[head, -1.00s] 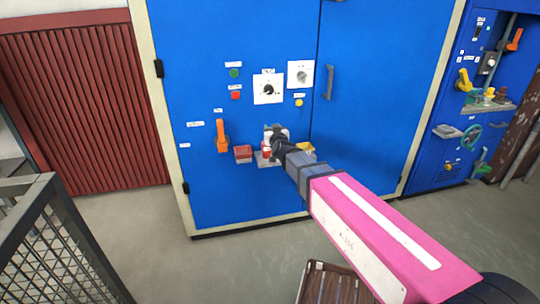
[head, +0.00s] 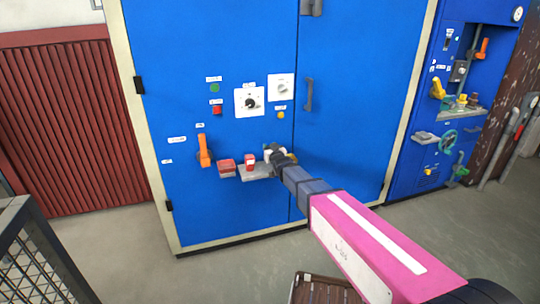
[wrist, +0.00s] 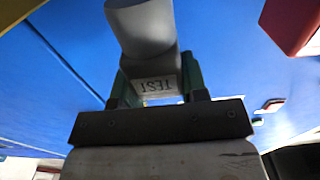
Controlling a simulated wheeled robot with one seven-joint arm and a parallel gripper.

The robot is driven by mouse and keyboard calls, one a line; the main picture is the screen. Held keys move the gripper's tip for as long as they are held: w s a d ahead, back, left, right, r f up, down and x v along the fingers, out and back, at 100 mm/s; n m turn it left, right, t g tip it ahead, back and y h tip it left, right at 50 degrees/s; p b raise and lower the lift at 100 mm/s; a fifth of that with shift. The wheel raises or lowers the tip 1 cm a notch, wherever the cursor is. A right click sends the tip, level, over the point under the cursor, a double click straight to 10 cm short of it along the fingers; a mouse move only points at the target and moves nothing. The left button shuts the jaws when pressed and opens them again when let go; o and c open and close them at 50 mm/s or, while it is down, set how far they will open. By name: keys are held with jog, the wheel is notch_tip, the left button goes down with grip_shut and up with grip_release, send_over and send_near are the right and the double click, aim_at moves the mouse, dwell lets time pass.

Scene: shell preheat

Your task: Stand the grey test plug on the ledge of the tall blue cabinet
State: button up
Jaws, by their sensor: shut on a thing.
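The tall blue cabinet (head: 215,50) fills the middle of the head view. Its small grey ledge (head: 256,173) sticks out low on the left door. My gripper (head: 274,152) is in front of the door at the ledge's right part. In the wrist view my gripper (wrist: 158,92) is shut on the grey test plug (wrist: 146,38), labelled TEST, between its green fingers. The plug is mostly hidden behind my gripper in the head view. I cannot tell whether it touches the ledge.
A red-and-white item (head: 250,161) stands on the ledge, left of my gripper. A red box (head: 227,168) and an orange handle (head: 204,151) are farther left. Dials and buttons sit above. A mesh cage (head: 40,262) and a slatted crate (head: 322,289) stand in front.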

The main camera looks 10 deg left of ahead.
jog(key=shift+f, duration=1.7)
jog(key=o, duration=1)
jog(key=shift+f, duration=0.1)
